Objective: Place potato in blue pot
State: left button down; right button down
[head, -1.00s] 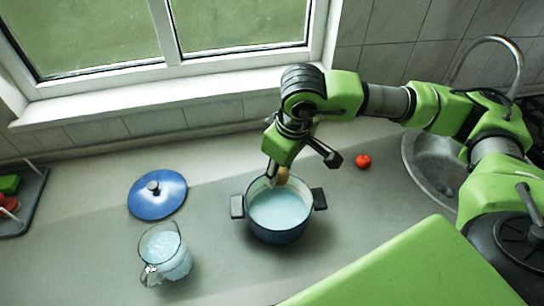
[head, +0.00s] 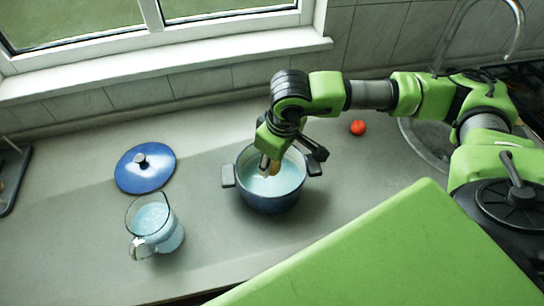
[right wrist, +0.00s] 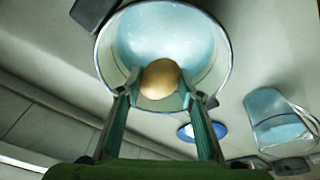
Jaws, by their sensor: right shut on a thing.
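The blue pot (head: 270,198) stands on the counter with pale blue liquid in it and a dark handle on each side. My right gripper (head: 270,168) points down over the pot's far part. It is shut on the brown potato (head: 275,167). In the right wrist view the potato (right wrist: 160,79) sits between the two fingertips, in front of the pot's opening (right wrist: 178,40). How high it is above the liquid I cannot tell. My left gripper does not show.
A blue lid (head: 145,168) lies left of the pot, with a glass jug (head: 155,226) of pale blue liquid in front of it. A red tomato-like thing (head: 358,127) lies near the sink (head: 430,140) at right. A dark tray (head: 12,180) is at the far left.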

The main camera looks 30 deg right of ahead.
jog(key=shift+f, duration=0.2)
jog(key=c, duration=1.7)
grip_release()
jog(key=o, duration=0.3)
jog(key=shift+o, duration=0.2)
jog(key=shift+r, duration=0.1)
